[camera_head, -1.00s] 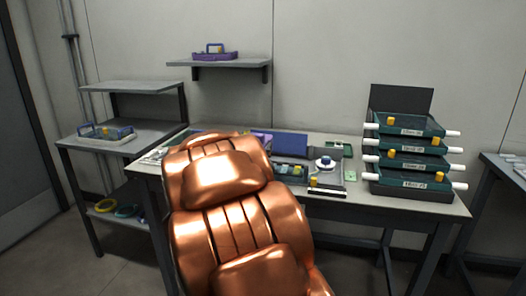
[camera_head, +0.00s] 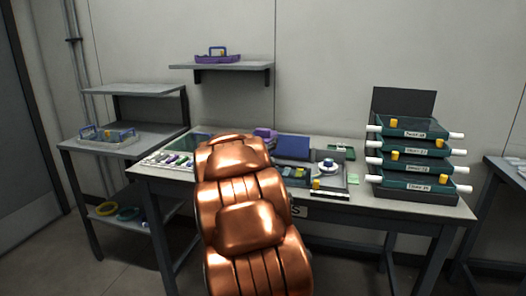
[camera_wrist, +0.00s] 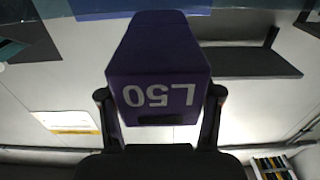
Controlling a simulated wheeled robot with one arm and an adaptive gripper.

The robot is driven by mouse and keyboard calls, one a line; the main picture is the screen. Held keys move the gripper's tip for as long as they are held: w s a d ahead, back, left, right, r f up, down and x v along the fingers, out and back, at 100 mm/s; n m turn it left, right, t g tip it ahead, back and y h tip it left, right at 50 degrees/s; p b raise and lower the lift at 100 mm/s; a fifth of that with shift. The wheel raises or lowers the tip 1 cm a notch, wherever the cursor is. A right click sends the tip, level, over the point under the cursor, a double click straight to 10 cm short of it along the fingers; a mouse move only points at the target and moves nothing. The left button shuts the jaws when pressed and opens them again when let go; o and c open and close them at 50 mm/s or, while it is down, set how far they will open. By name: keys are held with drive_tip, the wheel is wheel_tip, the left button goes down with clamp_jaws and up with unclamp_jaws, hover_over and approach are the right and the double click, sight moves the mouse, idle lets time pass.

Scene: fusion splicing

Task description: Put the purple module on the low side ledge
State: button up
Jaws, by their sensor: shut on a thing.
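The purple module (camera_wrist: 158,95), marked L50, is held between the two dark fingers of my gripper (camera_wrist: 160,94) in the wrist view. The label reads upside down there. At the left, a side stand has a grey lower surface (camera_head: 75,146) and a raised shelf (camera_head: 133,89). I cannot tell which surface is the low side ledge.
A clear tray with a blue handle (camera_head: 106,135) sits on the side stand's lower surface. A wall shelf (camera_head: 235,67) holds a purple tray (camera_head: 218,58). Stacked green trays (camera_head: 415,155) stand at the bench's right. The stand's raised shelf is bare.

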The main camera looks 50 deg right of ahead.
drive_tip(key=shift+f, duration=1.35)
drive_tip(key=shift+f, duration=0.15)
drive_tip(key=o, duration=1.3)
drive_tip(key=shift+r, duration=0.2)
drive_tip(key=v, duration=1.2)
drive_tip(key=shift+p, duration=0.35)
